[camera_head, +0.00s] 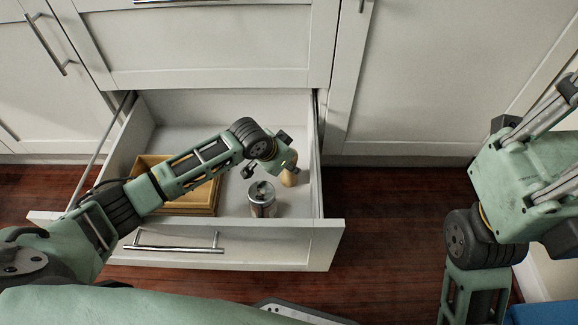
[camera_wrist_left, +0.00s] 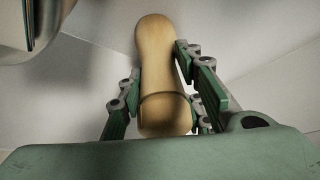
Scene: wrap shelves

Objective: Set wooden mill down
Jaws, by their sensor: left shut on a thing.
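The wooden mill (camera_wrist_left: 158,75) is a tan, rounded wooden piece held between the fingers of my left gripper (camera_wrist_left: 160,95) in the left wrist view. In the head view the mill (camera_head: 289,177) shows only partly, below my left gripper (camera_head: 270,172), at the right side of the open drawer (camera_head: 235,130). My left gripper is shut on it. I cannot tell whether the mill touches the drawer floor.
A metal can (camera_head: 262,200) stands in the drawer, just left of and in front of the mill; its edge also shows in the left wrist view (camera_wrist_left: 30,25). A yellow-brown box (camera_head: 200,208) fills the drawer's left part. Drawer floor is free behind the can.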

